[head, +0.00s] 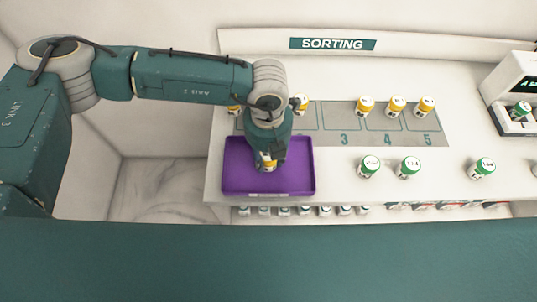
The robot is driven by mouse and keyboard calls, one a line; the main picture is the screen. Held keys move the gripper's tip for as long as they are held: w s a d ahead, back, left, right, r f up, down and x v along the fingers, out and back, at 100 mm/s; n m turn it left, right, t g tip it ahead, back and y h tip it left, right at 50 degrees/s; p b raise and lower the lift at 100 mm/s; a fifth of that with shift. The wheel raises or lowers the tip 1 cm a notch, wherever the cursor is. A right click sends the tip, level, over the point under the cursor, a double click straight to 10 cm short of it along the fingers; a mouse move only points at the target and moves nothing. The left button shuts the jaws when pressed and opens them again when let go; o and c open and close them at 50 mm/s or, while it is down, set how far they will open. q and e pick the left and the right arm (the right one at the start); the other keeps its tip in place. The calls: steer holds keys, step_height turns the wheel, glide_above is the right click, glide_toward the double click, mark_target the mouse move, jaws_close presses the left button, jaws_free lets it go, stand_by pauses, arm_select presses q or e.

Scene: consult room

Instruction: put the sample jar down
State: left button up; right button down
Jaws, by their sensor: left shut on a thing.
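My left gripper (268,157) reaches down over the purple tray (297,181) at the left of the white counter. It is shut on a sample jar (268,167) with a yellow-orange cap, within the tray's outline. I cannot tell whether the jar touches the tray floor. The rest of the tray that shows is empty. My right gripper is not in view.
Yellow-capped jars (365,105) stand along a grey strip (345,126) with numbered places; my arm hides its left part. Green-capped jars (408,167) stand on the counter (440,178) to the right. A device (515,95) holding a green-capped jar is at the far right. More small jars (304,210) line a lower shelf.

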mark_target(268, 155)
arm_select(q)
steer(key=shift+f, duration=0.3)
steer(key=shift+f+b, duration=0.2)
steer(key=shift+b, duration=0.15)
steer(key=o, duration=1.2)
steer(key=shift+r, duration=0.1)
steer(key=shift+c, duration=0.2)
steer(key=shift+r+p, duration=0.25)
steer(key=shift+p, duration=0.15)
step_height(268, 155, up, 10)
steer(key=b, duration=0.4)
steer(key=shift+r, duration=0.9)
